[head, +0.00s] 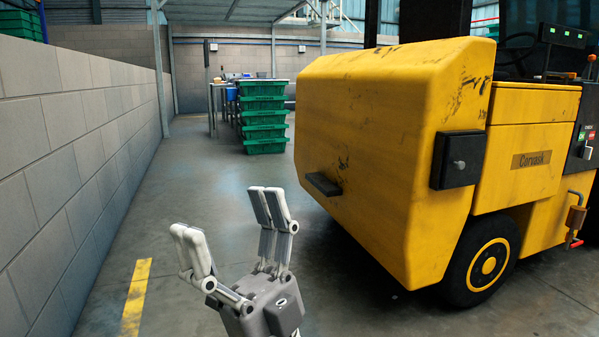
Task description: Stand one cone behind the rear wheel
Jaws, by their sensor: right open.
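No cone shows in the head view. The rear wheel (486,266), black with a yellow hub, sits under the back end of a yellow forklift (392,140) at the right. My right gripper (232,222) is open and empty at the bottom middle, its fingers pointing up and spread apart. It is left of the forklift and apart from it, in front of bare floor. My left gripper is not in view. The floor on the far side of the forklift is hidden.
A grey block wall (70,150) runs along the left. A yellow floor line (135,298) lies near its foot. Stacked green crates (264,117) stand at the back, beside a table. The concrete floor between wall and forklift is clear.

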